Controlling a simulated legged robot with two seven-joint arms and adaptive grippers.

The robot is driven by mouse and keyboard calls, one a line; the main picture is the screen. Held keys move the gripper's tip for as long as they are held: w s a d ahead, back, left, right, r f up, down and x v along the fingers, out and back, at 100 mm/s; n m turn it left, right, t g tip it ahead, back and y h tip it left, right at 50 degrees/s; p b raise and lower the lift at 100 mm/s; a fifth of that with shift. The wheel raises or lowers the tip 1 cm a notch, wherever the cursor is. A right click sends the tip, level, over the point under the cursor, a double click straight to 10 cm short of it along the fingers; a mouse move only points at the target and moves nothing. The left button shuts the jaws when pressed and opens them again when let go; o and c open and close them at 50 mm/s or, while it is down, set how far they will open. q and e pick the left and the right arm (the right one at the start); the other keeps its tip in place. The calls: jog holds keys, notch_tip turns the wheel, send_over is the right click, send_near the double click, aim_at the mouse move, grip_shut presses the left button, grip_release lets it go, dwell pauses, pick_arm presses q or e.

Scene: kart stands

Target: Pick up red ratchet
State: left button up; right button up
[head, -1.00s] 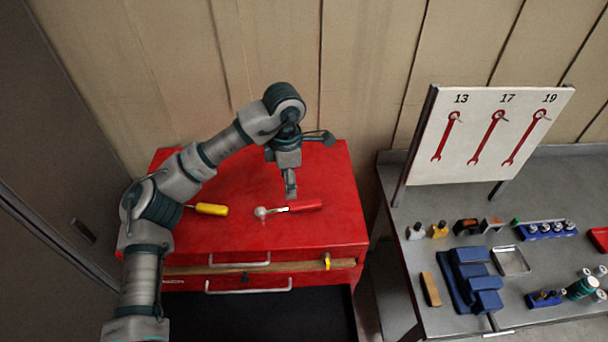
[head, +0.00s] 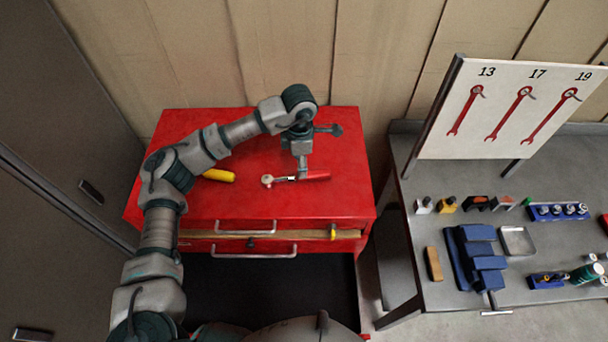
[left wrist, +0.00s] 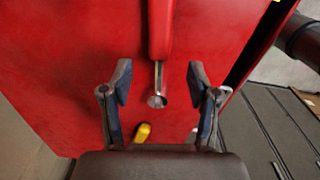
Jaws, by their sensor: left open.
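The red ratchet (head: 314,176) lies on top of the red tool chest (head: 240,203), its silver head to the left and red handle to the right. In the left wrist view the ratchet (left wrist: 161,28) runs from the top edge down, with its silver head between the open fingers. My left gripper (head: 302,174) is above the ratchet, pointing down. In the left wrist view the left gripper (left wrist: 158,84) is open and empty, with a finger on each side of the ratchet. I cannot tell the height gap. My right gripper is not in view.
A yellow-handled tool (head: 219,175) lies on the chest to the left, partly behind my arm. A grey workbench (head: 460,309) on the right holds a blue vise (head: 474,258), small bottles, sockets and a wrench board (head: 510,125). The chest top around the ratchet is clear.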

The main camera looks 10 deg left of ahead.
aim_at(296, 174)
pick_arm(q)
jog(key=shift+s+a+f, duration=0.1)
jog(key=shift+a+f, duration=0.2)
jog(key=f, duration=0.2)
jog(key=f+p, duration=0.1)
jog(key=shift+a+f, duration=0.4)
jog(key=shift+f, duration=0.35)
jog(key=shift+d+f, duration=0.15)
jog(key=shift+d, duration=0.5)
jog(key=c, duration=0.8)
grip_shut()
jog(key=shift+a, duration=0.3)
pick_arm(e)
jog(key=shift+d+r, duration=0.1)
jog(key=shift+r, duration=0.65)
